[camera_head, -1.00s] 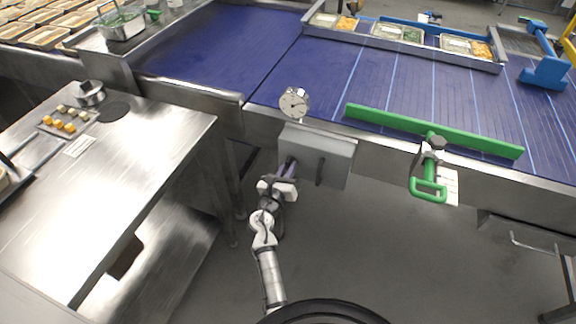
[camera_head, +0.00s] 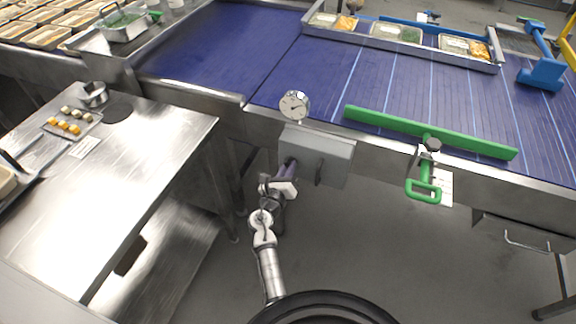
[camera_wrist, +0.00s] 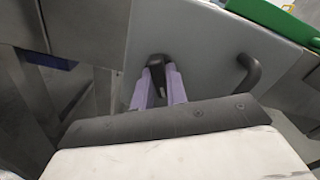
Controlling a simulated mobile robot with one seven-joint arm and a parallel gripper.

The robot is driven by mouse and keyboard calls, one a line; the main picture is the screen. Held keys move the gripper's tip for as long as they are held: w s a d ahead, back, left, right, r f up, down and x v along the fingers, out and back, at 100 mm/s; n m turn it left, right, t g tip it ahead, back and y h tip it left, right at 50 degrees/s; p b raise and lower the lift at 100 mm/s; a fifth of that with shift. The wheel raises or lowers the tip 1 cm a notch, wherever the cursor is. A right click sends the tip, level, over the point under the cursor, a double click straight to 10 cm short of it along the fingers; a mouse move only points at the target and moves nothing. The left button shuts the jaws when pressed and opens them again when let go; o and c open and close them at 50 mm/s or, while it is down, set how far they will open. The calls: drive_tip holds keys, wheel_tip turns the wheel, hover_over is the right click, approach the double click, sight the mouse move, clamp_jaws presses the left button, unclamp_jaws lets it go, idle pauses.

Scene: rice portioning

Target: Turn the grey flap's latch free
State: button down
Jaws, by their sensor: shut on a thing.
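The grey flap (camera_head: 335,160) is a box-like panel on the front side of the blue conveyor, with a dark bar handle (camera_head: 319,173) on it. The handle also shows in the wrist view (camera_wrist: 249,74), to the right of my fingers. The dark latch (camera_wrist: 156,62) sits on the left part of the flap. My gripper (camera_wrist: 159,88) is shut on the latch, its two purple fingers on either side of it. In the head view my gripper (camera_head: 289,165) reaches the flap's left side from below. The latch is mostly hidden there.
A round dial (camera_head: 294,105) stands above the flap on the conveyor edge. A green bar (camera_head: 430,132) with a green handle (camera_head: 423,190) is to the right. A steel table (camera_head: 110,185) stands at the left. The floor below the flap is open.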

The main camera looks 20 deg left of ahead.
drive_tip(key=shift+n, duration=0.3)
drive_tip(key=shift+r+p, duration=0.1)
drive_tip(key=shift+p, duration=0.3)
drive_tip(key=shift+n, duration=3.2)
